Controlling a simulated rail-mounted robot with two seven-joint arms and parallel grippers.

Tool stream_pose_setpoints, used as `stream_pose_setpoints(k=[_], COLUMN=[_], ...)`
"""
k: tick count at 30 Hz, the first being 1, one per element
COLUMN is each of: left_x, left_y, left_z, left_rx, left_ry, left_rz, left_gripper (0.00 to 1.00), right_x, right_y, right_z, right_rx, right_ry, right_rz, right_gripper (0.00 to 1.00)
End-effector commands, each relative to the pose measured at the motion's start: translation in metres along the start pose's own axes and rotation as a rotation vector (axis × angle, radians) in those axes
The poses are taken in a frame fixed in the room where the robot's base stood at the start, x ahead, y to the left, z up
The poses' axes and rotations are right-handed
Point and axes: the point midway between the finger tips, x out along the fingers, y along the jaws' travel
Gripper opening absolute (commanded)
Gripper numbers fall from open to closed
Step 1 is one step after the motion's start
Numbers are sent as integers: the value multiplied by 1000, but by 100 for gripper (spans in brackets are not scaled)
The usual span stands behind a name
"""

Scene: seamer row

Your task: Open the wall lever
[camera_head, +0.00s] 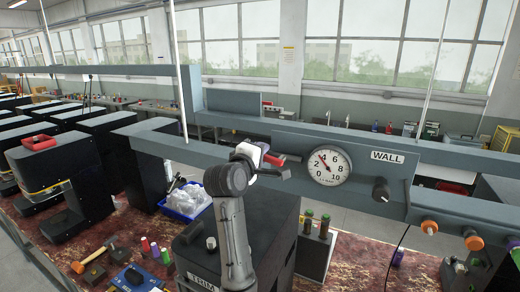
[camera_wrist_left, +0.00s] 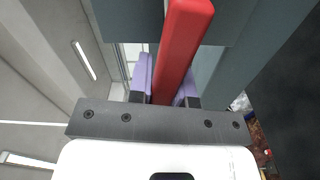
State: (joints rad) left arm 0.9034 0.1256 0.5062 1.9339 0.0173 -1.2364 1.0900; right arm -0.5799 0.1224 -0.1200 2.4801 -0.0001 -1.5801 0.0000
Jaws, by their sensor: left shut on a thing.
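The red wall lever (camera_head: 274,160) is on the grey rail panel, just left of the round dial gauge (camera_head: 328,165) beside the WALL label (camera_head: 387,156). My left gripper (camera_head: 270,165) is at the lever, with my arm reaching up from below. In the left wrist view the red lever bar (camera_wrist_left: 184,45) runs between the two pale purple fingers of my left gripper (camera_wrist_left: 165,80), which is shut on it. The lever's pivot is hidden by the gripper and wrist. My right gripper does not show in either view.
A dark knob (camera_head: 380,190) sits right of the gauge. Orange knobs (camera_head: 473,240) are at the lower right. A blue crate (camera_head: 184,200) with clear plastic stands left of my arm. Black machines (camera_head: 60,178) and small tools fill the red bench below.

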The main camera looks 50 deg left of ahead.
Motion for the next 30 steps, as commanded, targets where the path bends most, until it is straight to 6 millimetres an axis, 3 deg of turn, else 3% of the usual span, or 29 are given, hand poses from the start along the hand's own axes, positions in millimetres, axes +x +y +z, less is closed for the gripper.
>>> stream_pose_setpoints(k=[24,25,30], left_x=[0,0,0], left_y=[-6,-6,-6], left_z=[0,0,0], left_rx=[-96,-96,-96], left_ry=[2,2,2], left_rz=[0,0,0], left_gripper=[0,22,38], right_x=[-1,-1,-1], right_y=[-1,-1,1], right_z=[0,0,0], right_rx=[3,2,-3], right_ry=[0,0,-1], right_rz=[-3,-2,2], right_gripper=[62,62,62])
